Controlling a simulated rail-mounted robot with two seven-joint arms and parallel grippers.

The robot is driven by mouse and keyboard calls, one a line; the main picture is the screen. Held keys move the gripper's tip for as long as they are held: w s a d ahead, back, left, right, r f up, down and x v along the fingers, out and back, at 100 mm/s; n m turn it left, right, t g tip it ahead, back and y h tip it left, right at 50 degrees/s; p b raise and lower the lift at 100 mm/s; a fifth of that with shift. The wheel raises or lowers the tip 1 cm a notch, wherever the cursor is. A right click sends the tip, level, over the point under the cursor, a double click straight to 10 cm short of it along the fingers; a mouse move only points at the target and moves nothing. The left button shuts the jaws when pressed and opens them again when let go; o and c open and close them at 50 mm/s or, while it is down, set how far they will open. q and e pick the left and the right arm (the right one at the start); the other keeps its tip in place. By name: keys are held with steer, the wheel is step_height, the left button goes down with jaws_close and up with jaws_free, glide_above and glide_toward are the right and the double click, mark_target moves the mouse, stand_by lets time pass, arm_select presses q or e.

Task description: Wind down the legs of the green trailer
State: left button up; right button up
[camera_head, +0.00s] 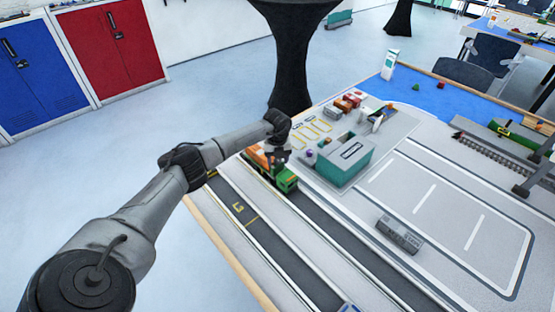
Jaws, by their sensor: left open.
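A small green vehicle (287,181) stands on the dark road lane of the model table, with an orange part (259,157) behind its green front. I cannot tell which part is the trailer, and its legs are too small or hidden to make out. My left arm comes in from the left, and its gripper (277,153) is over the rear part of the vehicle, covering some of it. The gripper is open, but its fingers are small and dark, and I cannot tell whether they touch the vehicle. My right gripper is not in view.
A teal building (345,160) stands just right of the vehicle. A grey block (400,235) lies on the grey surface. A long green object (520,138) is by the rails at the right. The road lane in front of the vehicle is clear.

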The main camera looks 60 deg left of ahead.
arm_select(q)
steer(key=shift+c, duration=0.9)
steer(key=c, duration=0.8)
steer(key=shift+o, duration=0.2)
